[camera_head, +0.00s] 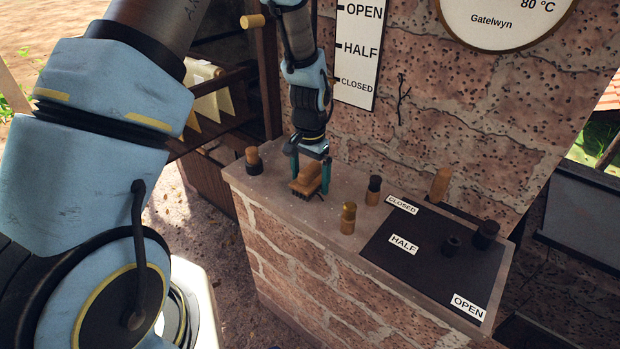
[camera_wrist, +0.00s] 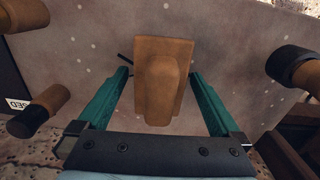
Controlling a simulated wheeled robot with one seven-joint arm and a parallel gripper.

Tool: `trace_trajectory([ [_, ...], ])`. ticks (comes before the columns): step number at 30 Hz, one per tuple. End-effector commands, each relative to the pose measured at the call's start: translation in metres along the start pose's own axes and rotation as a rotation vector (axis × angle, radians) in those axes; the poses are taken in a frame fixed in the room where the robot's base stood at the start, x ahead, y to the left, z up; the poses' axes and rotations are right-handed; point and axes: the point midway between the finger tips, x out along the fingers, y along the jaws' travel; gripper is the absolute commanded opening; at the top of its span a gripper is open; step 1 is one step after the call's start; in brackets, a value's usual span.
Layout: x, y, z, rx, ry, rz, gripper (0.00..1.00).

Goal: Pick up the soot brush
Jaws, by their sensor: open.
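The soot brush (camera_head: 307,178) has a brown wooden back and dark bristles. In the wrist view the brush (camera_wrist: 163,82) lies between the two green fingers of my gripper (camera_wrist: 160,85), with a visible gap on each side. Its bristles are mostly hidden under the wooden back in that view.
Further right is a black plate (camera_head: 425,265) with labels and dark knobs. The brick wall (camera_head: 420,110) rises behind.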

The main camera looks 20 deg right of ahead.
Motion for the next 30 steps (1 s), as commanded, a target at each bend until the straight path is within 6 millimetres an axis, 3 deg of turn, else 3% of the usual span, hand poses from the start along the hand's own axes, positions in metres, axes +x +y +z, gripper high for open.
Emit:
trace_trajectory([
  [2, -0.0001, -0.0001, -0.0001, 0.0, 0.0, 0.0, 1.0],
  [5, -0.0002, -0.0001, -0.0001, 0.0, 0.0, 0.0, 0.91],
  [25, -0.0005, -0.0002, -0.0002, 0.0, 0.001, 0.0, 0.16],
  [30, -0.0007, -0.0002, -0.0002, 0.0, 0.001, 0.0, 0.15],
])
